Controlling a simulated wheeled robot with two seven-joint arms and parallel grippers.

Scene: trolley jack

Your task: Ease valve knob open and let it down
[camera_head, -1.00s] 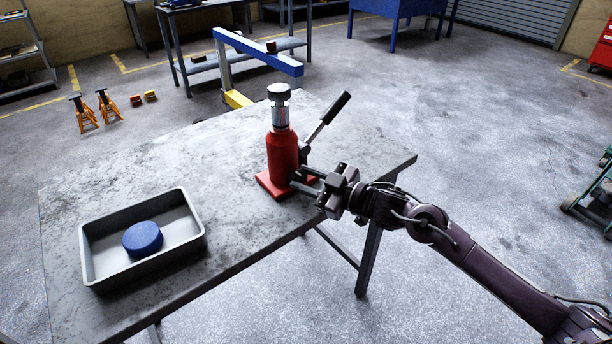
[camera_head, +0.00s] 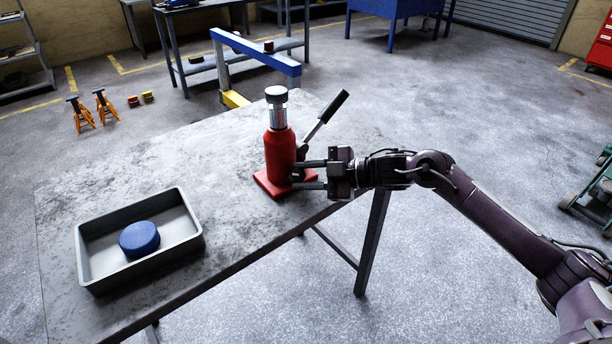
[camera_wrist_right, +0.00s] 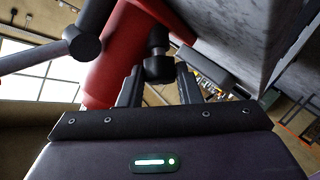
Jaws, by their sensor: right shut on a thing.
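The red bottle jack (camera_head: 279,160) stands upright on the metal table, with its silver ram (camera_head: 278,116) and dark saddle (camera_head: 276,94) showing above the body. My right gripper (camera_head: 297,178) reaches in from the right at the foot of the jack. In the right wrist view the black valve knob (camera_wrist_right: 158,66) sits between its two fingers, and the gripper is shut on it. The knob is mostly hidden by the fingers in the head view. The jack's pump handle (camera_head: 326,116) slants up to the right above the gripper. My left gripper is not in view.
A grey tray (camera_head: 195,238) with a blue round puck (camera_head: 140,239) in it sits at the table's front left. The table (camera_head: 110,180) is bare between tray and jack. A blue beam (camera_head: 255,56) stands behind the table, with orange stands (camera_head: 81,112) on the floor.

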